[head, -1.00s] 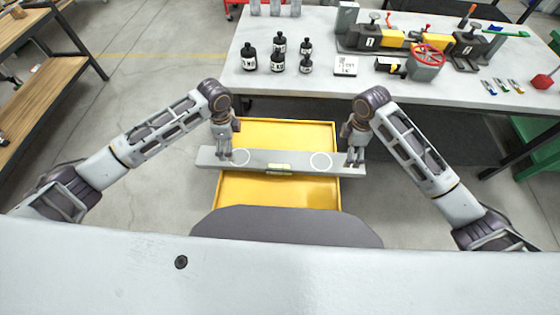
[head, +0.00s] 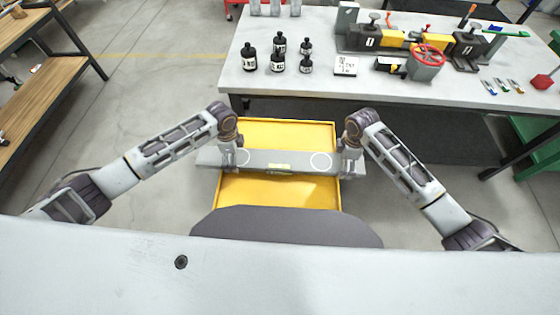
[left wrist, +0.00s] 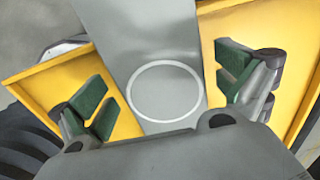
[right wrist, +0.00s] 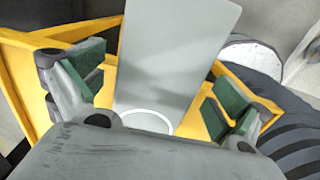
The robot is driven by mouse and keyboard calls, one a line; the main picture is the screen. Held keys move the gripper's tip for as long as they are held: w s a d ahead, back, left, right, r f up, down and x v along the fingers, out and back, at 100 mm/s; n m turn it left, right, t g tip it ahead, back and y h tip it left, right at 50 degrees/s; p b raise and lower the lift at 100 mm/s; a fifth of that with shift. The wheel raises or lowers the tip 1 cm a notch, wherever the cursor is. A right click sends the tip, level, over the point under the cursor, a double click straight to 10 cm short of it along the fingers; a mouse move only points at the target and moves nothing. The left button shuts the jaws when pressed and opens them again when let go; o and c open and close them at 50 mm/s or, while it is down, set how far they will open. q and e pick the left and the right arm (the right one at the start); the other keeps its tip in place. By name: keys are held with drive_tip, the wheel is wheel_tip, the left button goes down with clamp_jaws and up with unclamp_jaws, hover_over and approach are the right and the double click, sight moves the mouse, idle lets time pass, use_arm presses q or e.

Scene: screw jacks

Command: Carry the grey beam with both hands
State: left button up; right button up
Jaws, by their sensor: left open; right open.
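The grey beam (head: 262,158) lies level across the yellow tray (head: 280,193), its ends reaching past the sides. It has a white ring near each end and a small yellow label at the middle. My left gripper (head: 235,158) is open over the beam's left ring; in the left wrist view the beam (left wrist: 160,35) and ring lie between its spread green-padded fingers. My right gripper (head: 350,160) is open over the right end, outside the right ring. In the right wrist view the beam (right wrist: 175,50) lies between its spread fingers, the ring partly hidden.
A long workbench (head: 300,93) stands just beyond the tray. It carries several black bottles (head: 278,62), a white card (head: 345,66), a yellow-and-black jack rig with a red handwheel (head: 428,55), and a red block (head: 542,81). A wooden shelf (head: 45,87) stands at far left.

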use_arm(q)
drive_tip(key=shift+c, duration=0.3)
use_arm(e)
drive_tip(key=shift+c, duration=0.3)
use_arm(q)
drive_tip(key=c, duration=2)
use_arm(e)
drive_tip(key=c, duration=2)
use_arm(q)
drive_tip(key=shift+w+r, duration=0.15)
drive_tip(key=shift+w, duration=0.05)
use_arm(e)
drive_tip(key=shift+w+r, duration=0.15)
drive_tip(key=shift+w, duration=0.05)
